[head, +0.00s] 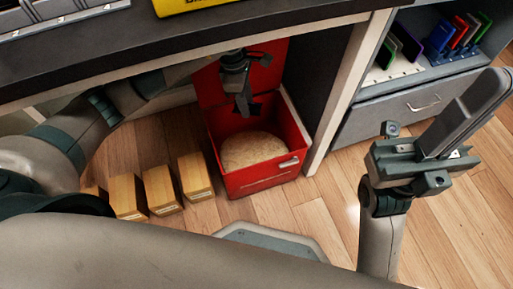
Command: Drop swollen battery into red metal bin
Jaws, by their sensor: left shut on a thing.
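The red metal bin (222,128) stands on the floor under the table with its lid raised against the back. Pale grainy material (253,148) fills its bottom. My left gripper (243,98) reaches in under the table and points down over the bin's open top. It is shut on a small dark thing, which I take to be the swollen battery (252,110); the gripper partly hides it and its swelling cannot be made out. My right gripper (460,115) is out at the right, pointing up and away from the bin; its jaw gap is unclear.
Several wooden blocks (160,188) stand on the floor left of the bin. The dark tabletop (120,50) is above the bin, and a pale table leg (345,95) stands at its right. A grey drawer cabinet (395,115) with coloured upright things is further right.

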